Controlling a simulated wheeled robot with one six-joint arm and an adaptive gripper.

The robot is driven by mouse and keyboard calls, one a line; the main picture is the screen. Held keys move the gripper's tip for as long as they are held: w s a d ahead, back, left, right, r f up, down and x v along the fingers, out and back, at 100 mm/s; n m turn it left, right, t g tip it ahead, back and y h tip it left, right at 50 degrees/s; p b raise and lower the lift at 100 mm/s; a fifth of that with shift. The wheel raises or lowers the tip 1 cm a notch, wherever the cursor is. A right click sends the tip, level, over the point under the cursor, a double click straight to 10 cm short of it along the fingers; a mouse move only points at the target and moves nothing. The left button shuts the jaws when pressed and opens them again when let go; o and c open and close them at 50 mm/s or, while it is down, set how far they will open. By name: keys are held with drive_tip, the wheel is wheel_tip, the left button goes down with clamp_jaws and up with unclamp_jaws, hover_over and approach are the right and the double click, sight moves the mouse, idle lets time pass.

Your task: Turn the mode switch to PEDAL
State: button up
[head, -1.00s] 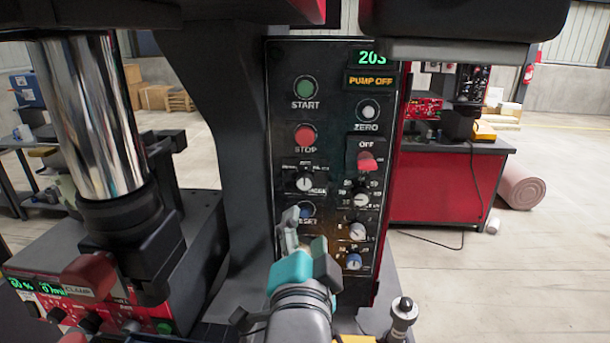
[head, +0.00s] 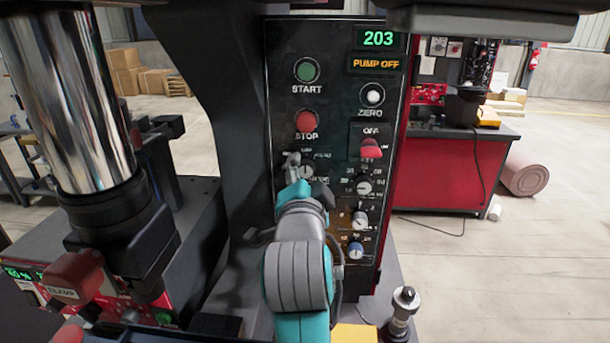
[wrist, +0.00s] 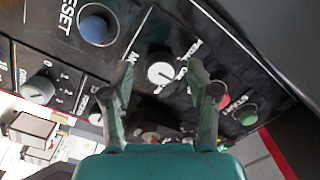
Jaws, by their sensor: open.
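The mode switch is a small round knob with a pale face (wrist: 160,72) on the black control panel (head: 338,85). In the head view it (head: 307,172) sits below the red STOP button and is partly hidden by my gripper (head: 296,170). In the wrist view my gripper (wrist: 162,68) is open and empty, its fingertips on either side of the knob in the picture. I cannot tell whether they touch it. The lettering around the knob is too blurred or covered to read, and its setting cannot be told.
The blue RESET button (wrist: 97,25) is close to the knob. The STOP button (head: 306,121), START button (head: 306,70) and red-capped OFF switch (head: 371,148) are nearby. A dark upright frame (head: 205,100) stands left of the panel. A chrome column (head: 70,100) is further left.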

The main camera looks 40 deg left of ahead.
drive_tip(key=shift+w+a, duration=0.1)
drive_tip(key=shift+w, duration=0.05)
drive_tip(key=shift+c, duration=0.3)
clamp_jaws()
drive_tip(key=n, duration=0.4)
drive_tip(key=shift+n, duration=0.3)
drive_tip(key=n, duration=0.3)
drive_tip(key=shift+n+h, duration=0.3)
drive_tip(key=shift+n, duration=0.4)
